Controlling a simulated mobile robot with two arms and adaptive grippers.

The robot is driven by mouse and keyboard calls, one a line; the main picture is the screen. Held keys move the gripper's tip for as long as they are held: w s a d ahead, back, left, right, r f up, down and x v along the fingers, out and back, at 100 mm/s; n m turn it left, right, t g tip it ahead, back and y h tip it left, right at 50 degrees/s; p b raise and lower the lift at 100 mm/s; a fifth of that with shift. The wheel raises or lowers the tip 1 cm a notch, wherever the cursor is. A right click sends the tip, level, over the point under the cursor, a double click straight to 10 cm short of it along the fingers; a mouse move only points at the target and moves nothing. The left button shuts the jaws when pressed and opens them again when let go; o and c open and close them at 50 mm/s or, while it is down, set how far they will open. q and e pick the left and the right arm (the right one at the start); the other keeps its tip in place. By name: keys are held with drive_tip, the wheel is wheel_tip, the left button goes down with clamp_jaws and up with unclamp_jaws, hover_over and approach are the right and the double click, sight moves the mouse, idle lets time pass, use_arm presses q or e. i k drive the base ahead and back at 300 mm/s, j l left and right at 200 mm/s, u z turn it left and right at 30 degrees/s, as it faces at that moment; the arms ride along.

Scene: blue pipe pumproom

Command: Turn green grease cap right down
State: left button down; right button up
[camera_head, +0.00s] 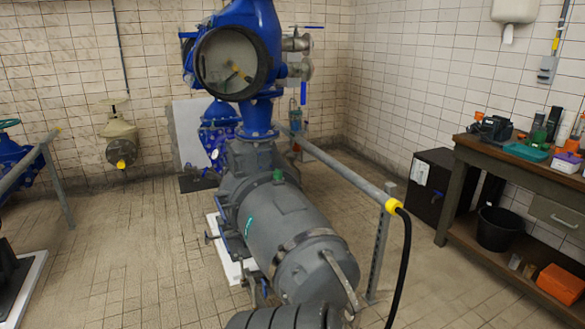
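A small green cap (279,176) stands on top of the grey pump housing (290,220), near its far end and below the blue pipework. I take it to be the green grease cap; it is too small to tell its turn position. A teal mark (249,226) shows on the side of the housing. Neither of my grippers is in view.
A grey rail (340,168) with a yellow end and black hose runs along the pump's right side. A workbench (470,150) with tools, a black bucket (498,229) and an orange box (561,283) are at right. Tiled floor (130,260) is open at left.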

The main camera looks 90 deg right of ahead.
sight(277, 174)
drive_tip(key=i+l+z, duration=0.2)
drive_tip(key=i+z, duration=0.3)
drive_tip(key=i+l+z, duration=0.1)
drive_tip(key=i+z, duration=0.2)
drive_tip(key=z, duration=0.15)
drive_tip(key=i+j+z, duration=0.1)
drive_tip(key=i+z, duration=0.6)
drive_tip(key=i, duration=0.35)
drive_tip(key=i+z, duration=0.2)
drive_tip(key=i, duration=0.3)
drive_tip(key=i+j+z, duration=0.15)
drive_tip(key=i, duration=0.35)
